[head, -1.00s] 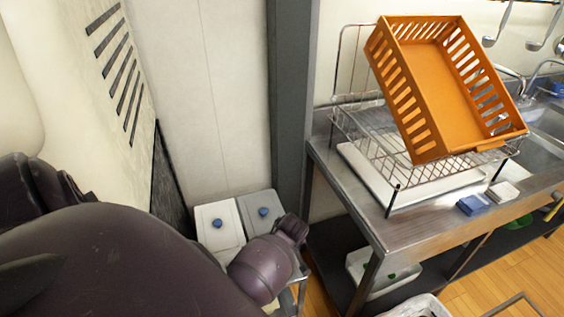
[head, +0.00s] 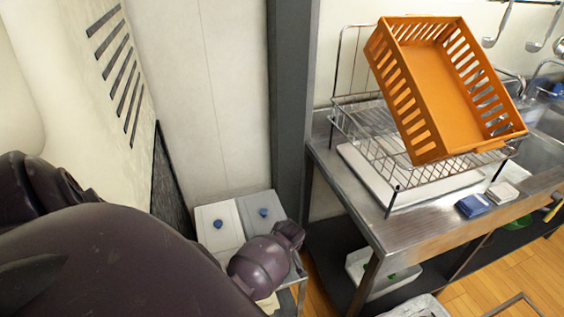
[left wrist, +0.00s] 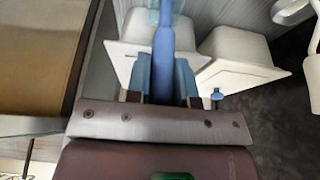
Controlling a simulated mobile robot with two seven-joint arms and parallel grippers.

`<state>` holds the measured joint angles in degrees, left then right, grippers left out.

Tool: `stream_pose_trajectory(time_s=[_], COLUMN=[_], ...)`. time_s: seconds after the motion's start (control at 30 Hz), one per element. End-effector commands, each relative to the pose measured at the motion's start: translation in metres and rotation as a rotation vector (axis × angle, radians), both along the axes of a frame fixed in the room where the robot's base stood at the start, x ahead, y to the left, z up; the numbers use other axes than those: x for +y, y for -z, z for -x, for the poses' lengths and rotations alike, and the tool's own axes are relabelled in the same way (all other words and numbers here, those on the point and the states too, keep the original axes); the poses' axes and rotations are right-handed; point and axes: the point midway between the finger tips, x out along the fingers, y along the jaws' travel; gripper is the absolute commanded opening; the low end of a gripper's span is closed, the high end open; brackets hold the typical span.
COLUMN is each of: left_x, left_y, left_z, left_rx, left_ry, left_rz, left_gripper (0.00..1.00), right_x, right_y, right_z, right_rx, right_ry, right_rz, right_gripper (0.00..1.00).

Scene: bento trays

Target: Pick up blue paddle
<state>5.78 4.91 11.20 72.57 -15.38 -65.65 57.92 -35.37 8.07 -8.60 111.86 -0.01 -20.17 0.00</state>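The blue paddle (left wrist: 163,55) shows in the left wrist view as a blue handle, with a paler, translucent-looking part at the top edge. Its handle runs down between the two blue-lined fingers of my left gripper (left wrist: 163,82). The fingers sit close along both sides of the handle and look shut on it. In the head view my left arm hides the gripper, and I cannot make out the paddle there. My right gripper is in neither view.
Two lidded bins with blue knobs, one white (head: 219,228) and one grey (head: 262,214), stand by the wall beside my left arm. A steel counter (head: 420,235) at right holds a wire rack (head: 360,135) with a tilted orange basket (head: 440,85). Blue and white sponges lie near its edge.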

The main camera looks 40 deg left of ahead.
Motion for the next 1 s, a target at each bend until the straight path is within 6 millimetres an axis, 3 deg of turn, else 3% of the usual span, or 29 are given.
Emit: stream_pose_trajectory(time_s=[0.03,0.13,0.63,0.77,1.0], left_x=[0.0,0.0,0.0,0.0,0.0], left_y=[0.0,0.0,-0.009,-0.026,-0.086], left_z=[0.0,0.0,0.0,0.0,-0.001], left_rx=[0.0,0.0,-0.001,-0.003,-0.007], left_ry=[0.0,0.0,0.0,-0.001,-0.001], left_rz=[0.0,0.0,0.0,0.0,0.0], left_gripper=[0.14,0.0,0.0,0.0,0.0], right_x=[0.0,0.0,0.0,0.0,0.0], right_y=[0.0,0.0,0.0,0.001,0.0], right_z=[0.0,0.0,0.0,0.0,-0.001], right_rx=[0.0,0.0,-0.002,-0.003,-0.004], right_ry=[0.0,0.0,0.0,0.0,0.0], right_rz=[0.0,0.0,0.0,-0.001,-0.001], right_gripper=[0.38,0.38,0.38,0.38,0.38])
